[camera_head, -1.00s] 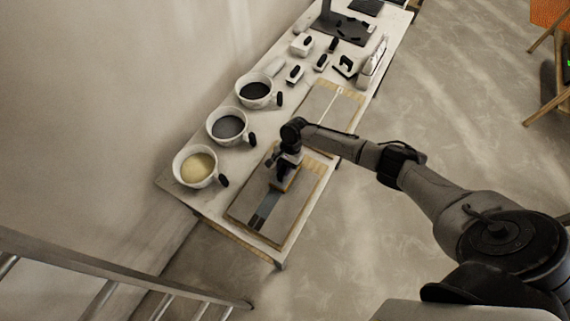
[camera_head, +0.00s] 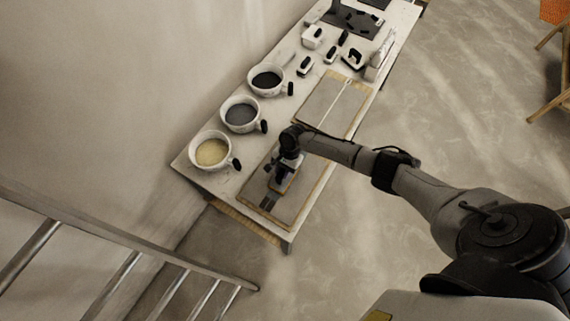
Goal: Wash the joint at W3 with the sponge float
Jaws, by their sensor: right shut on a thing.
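My right gripper (camera_head: 284,172) is over the near tile panel (camera_head: 300,199) on the long table and is shut on the sponge float (camera_head: 281,186). The float is a small block with a pale brown edge, low over the panel; I cannot tell if it touches the surface. A dark grey patch (camera_head: 268,203) shows on the panel just below the float. The gripper and wrist hide part of the panel. No W3 label can be read at this size. My left gripper is not in view.
Three handled buckets stand along the wall side: one with yellowish content (camera_head: 211,152), two with dark content (camera_head: 240,115) (camera_head: 266,80). A second panel (camera_head: 327,103) and several small tools lie farther up the table. A metal ladder (camera_head: 120,262) is at lower left.

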